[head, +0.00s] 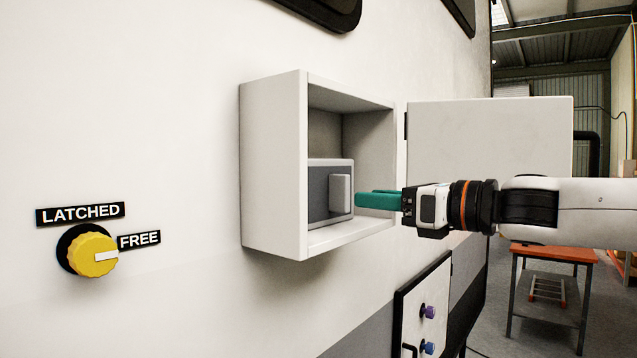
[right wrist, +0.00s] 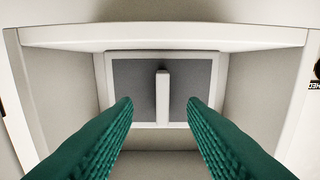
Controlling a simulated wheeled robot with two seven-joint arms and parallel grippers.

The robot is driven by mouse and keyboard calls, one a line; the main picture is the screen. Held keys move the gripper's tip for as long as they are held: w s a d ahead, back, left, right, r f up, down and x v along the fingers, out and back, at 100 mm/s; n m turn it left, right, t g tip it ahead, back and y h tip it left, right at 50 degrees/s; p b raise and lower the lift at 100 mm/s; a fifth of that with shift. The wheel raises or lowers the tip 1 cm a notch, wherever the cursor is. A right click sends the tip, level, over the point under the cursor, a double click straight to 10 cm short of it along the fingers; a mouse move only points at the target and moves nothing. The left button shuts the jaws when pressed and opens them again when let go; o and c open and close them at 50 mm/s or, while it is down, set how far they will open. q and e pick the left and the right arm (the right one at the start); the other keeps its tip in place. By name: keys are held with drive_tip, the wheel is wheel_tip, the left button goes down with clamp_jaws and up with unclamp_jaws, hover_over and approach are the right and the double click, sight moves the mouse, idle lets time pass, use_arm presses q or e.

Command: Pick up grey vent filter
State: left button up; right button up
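The grey vent filter (head: 319,191) sits inside an open white wall box. It is a grey panel with a pale frame and an upright pale handle (head: 340,195). In the right wrist view the filter (right wrist: 135,80) is straight ahead, and its handle (right wrist: 162,97) lies between my fingers. My right gripper (head: 357,200) reaches in from the right with teal fingers, its tips close to the handle. The right wrist view shows the two fingers (right wrist: 160,106) spread apart with a gap on each side of the handle. My left gripper is not in view.
The white box (head: 273,170) has side walls and a rim around the filter. Its door (head: 480,130) stands open at right, behind my right arm. A yellow knob (head: 90,252) points at FREE. A panel with knobs (head: 425,310) is below. An orange-topped table (head: 553,252) stands far right.

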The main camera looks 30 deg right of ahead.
sight(348, 194)
drive_tip(key=shift+w+a, duration=0.2)
drive_tip(key=shift+w, duration=0.25)
drive_tip(key=shift+w+a+r+p, duration=0.15)
drive_tip(key=shift+w+a+p, duration=0.1)
drive_tip(key=shift+w+p, duration=0.1)
drive_tip(key=p+x, duration=0.1)
drive_tip(key=x, duration=0.3)
drive_tip(key=shift+w, duration=0.3)
drive_tip(key=shift+s+r, duration=0.1)
drive_tip(key=shift+s, duration=0.25)
drive_tip(key=c, duration=0.4)
clamp_jaws()
